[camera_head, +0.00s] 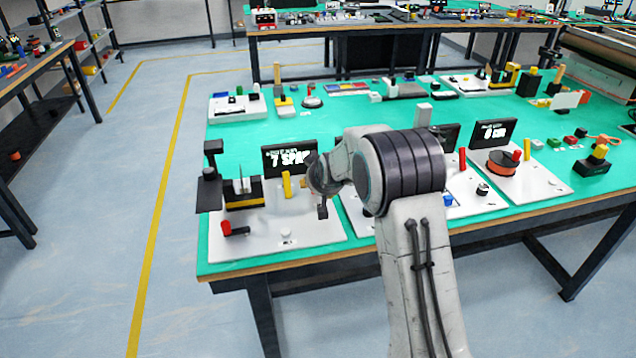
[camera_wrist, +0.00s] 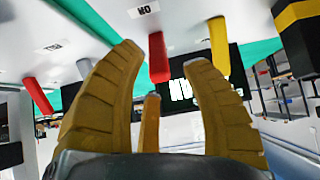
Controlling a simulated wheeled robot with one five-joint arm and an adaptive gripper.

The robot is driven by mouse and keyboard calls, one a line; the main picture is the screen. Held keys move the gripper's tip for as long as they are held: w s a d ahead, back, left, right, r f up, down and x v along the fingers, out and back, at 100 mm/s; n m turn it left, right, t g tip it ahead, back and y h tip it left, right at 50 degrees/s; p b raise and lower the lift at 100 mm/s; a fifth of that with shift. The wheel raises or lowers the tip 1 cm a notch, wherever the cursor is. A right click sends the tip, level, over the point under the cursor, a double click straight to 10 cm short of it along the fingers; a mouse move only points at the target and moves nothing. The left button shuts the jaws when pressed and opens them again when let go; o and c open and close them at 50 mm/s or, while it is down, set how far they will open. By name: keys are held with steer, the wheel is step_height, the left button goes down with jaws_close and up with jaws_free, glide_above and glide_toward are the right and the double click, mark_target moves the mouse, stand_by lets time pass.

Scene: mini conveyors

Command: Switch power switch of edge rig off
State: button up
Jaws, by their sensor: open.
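In the wrist view, which shows the boards upside down, my gripper (camera_wrist: 165,58) is open, with tan ribbed fingers spread and nothing held. A red lever (camera_wrist: 158,58) shows between the fingertips, beside an upside-down ON label (camera_wrist: 144,10); I cannot tell whether they touch. A yellow lever (camera_wrist: 218,43) is just right of it. Another red lever (camera_wrist: 37,96) is at the left. In the head view my gripper (camera_head: 322,208) is over the right side of the near-left white board (camera_head: 262,243), partly hidden by my arm. No readable name marks the edge rig.
A black block with a yellow top (camera_head: 592,162) is at the right.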

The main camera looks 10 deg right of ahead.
steer(key=shift+c, duration=0.4)
jaws_close()
